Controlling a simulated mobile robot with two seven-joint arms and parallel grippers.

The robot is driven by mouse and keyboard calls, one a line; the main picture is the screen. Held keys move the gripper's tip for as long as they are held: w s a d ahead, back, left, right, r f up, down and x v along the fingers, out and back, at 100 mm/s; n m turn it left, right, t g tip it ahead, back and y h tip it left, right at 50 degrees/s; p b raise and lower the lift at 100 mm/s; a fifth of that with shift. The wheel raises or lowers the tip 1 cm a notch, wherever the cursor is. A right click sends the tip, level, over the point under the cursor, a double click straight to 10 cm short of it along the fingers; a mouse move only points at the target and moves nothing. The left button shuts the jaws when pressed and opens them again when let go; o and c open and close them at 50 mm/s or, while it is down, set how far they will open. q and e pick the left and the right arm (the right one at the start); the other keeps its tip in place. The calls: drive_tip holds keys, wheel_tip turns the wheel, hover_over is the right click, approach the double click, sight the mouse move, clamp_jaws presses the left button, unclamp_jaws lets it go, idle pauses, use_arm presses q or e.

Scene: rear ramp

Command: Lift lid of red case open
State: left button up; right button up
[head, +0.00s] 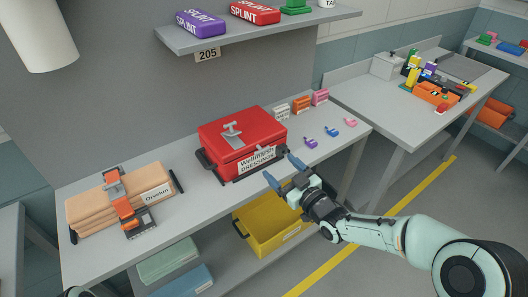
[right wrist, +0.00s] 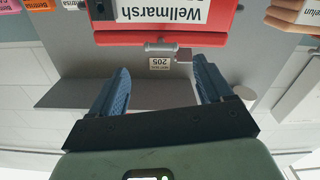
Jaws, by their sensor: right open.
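The red case (head: 243,143) sits on the grey bench with its lid (head: 240,128) down. A grey T-shaped handle (head: 232,133) is on the lid, and a white "Wellmarsh" label is on the front. My right gripper (head: 281,170) is open and empty, in front of the case's right front corner and apart from it. In the right wrist view the picture is upside down: the red case (right wrist: 225,22) is at the top, with the grey handle (right wrist: 160,46) beyond its red edge, between my open fingers (right wrist: 161,66). My left gripper is not in view.
A strapped tan stack (head: 90,212) lies left of the case. Small boxes (head: 301,105) and coloured clips (head: 331,132) lie to its right. A shelf (head: 260,32) with splint boxes overhangs behind. A yellow bin (head: 268,232) is on the lower shelf.

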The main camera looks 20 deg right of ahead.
sight(264, 151)
drive_tip(key=p+x, duration=0.1)
drive_tip(key=x, duration=0.8)
drive_tip(key=shift+s, duration=0.1)
drive_tip(key=c, duration=1.4)
